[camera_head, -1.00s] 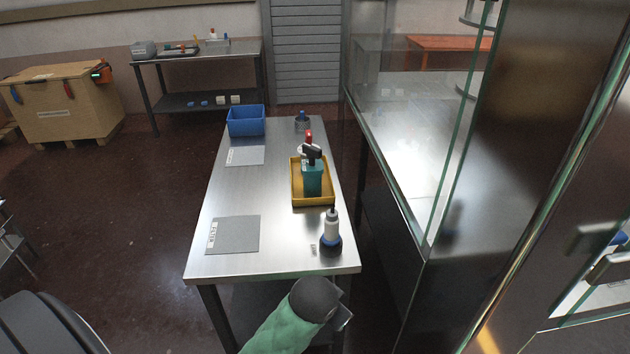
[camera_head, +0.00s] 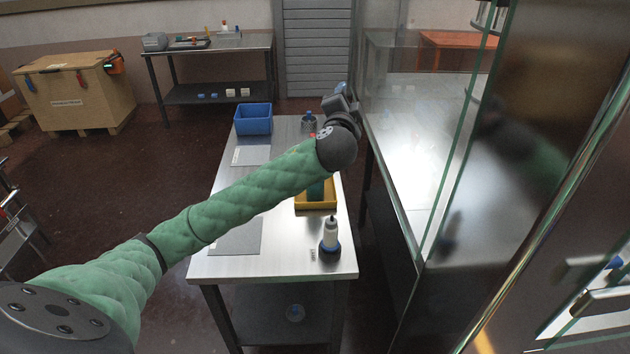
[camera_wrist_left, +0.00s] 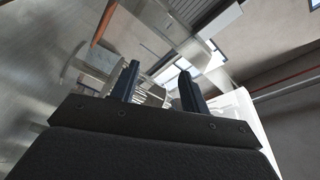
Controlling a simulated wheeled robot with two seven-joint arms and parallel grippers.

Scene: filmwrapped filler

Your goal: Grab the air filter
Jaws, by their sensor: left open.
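No object is clearly identifiable as the air filter. A dark mesh-sided cylinder with a blue top (camera_head: 309,122) stands at the far right of the steel table (camera_head: 205,262), partly beside my arm. My left gripper (camera_head: 344,92) is raised over the table's far right, close to the glass enclosure. In the left wrist view its two fingers (camera_wrist_left: 158,68) are apart, with nothing held between them. Beyond them show a pale, ribbed cylindrical shape (camera_wrist_left: 152,96) and a round whitish shape (camera_wrist_left: 84,66), both unclear. My right gripper is out of view.
The glass-walled enclosure (camera_head: 405,140) stands close along the table's right side. Open floor lies left.

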